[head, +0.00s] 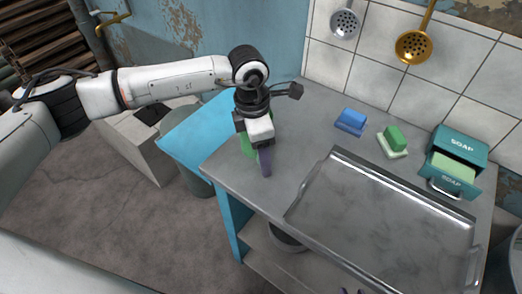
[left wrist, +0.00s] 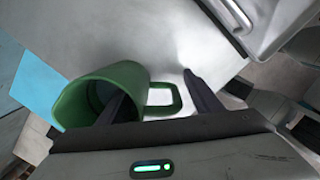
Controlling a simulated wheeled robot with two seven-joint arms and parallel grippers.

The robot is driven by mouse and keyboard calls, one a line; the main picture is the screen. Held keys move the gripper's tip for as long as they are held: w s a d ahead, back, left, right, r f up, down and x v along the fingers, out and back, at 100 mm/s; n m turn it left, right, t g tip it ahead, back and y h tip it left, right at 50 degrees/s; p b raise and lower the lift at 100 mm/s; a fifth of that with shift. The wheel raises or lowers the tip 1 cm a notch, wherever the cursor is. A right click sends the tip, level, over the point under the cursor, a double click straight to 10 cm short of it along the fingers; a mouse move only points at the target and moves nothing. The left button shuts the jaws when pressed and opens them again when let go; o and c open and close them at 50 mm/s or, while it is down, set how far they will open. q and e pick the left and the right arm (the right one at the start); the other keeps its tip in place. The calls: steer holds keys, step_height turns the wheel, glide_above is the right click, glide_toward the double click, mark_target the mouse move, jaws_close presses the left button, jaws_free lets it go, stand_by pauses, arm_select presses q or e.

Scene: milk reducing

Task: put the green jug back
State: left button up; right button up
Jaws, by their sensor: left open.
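The green jug (head: 246,146) stands at the left end of the grey worktop, mostly hidden behind my left gripper (head: 262,168) in the head view. In the left wrist view the jug (left wrist: 130,74) shows its open mouth and its handle to the right. My left gripper (left wrist: 150,86) is open around the jug's side wall and handle. One finger reaches into the mouth, and the other is outside, beyond the handle. Only dark tips of my right gripper (head: 353,291) show at the bottom edge of the head view, so its jaw state is unclear.
A metal tray (head: 318,176) lies on the worktop (head: 225,165) right of the jug. Behind it are a blue sponge (head: 350,122), a green sponge on a pale block (head: 393,143) and a teal soap box (head: 462,146). Two skimmers hang on the tiled wall.

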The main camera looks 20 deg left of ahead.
arm_select(q)
steer(key=shift+r, duration=0.2)
step_height(320, 180, up, 12)
steer(key=a, duration=0.1)
steer(key=shift+s+b, duration=0.3)
steer(key=shift+b, duration=0.1)
steer(key=shift+s+f, duration=0.1)
steer(key=shift+f, duration=0.05)
